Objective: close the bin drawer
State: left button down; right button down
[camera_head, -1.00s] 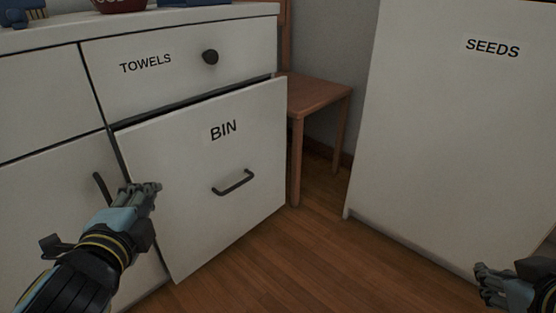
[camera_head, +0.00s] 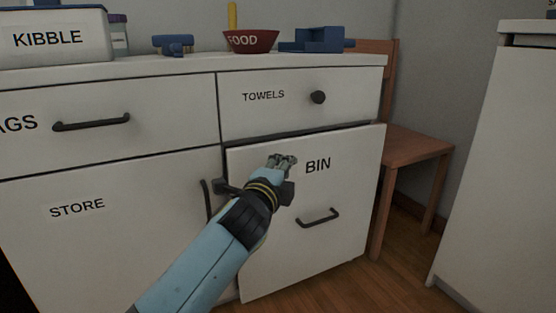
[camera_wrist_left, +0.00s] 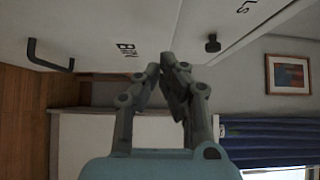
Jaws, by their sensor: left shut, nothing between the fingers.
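The bin drawer (camera_head: 340,190) is a white front marked BIN, low on the right of the cabinet. It stands out a little from the cabinet, with a dark gap along its top and left edges. Its dark bar handle (camera_head: 318,217) is at mid-height. My left gripper (camera_head: 282,161) is shut and empty, in front of the drawer's upper left part, left of the BIN label. I cannot tell whether it touches. In the left wrist view the fingertips (camera_wrist_left: 165,72) are together beside the drawer front (camera_wrist_left: 90,40). My right gripper is out of view.
The towels drawer (camera_head: 290,112) above, with a round knob, looks shut. The store door (camera_head: 110,235) is to the left. A red food bowl (camera_head: 250,41) and blue items (camera_head: 318,42) stand on the counter. A wooden chair (camera_head: 415,150) stands to the right, beside open floor.

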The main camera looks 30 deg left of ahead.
aim_at(266, 153)
pick_arm(q)
jog(key=shift+w+a+b, duration=0.35)
jog(key=shift+w+a, duration=1.3)
jog(key=shift+w, duration=0.1)
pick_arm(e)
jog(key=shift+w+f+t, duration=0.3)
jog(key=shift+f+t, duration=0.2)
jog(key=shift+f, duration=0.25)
pick_arm(q)
jog(key=w+a, duration=0.1)
jog(key=a, duration=0.1)
jog(key=w+a, duration=0.1)
jog(key=w, duration=0.1)
jog(key=shift+a+f, duration=0.1)
jog(key=shift+a, duration=0.25)
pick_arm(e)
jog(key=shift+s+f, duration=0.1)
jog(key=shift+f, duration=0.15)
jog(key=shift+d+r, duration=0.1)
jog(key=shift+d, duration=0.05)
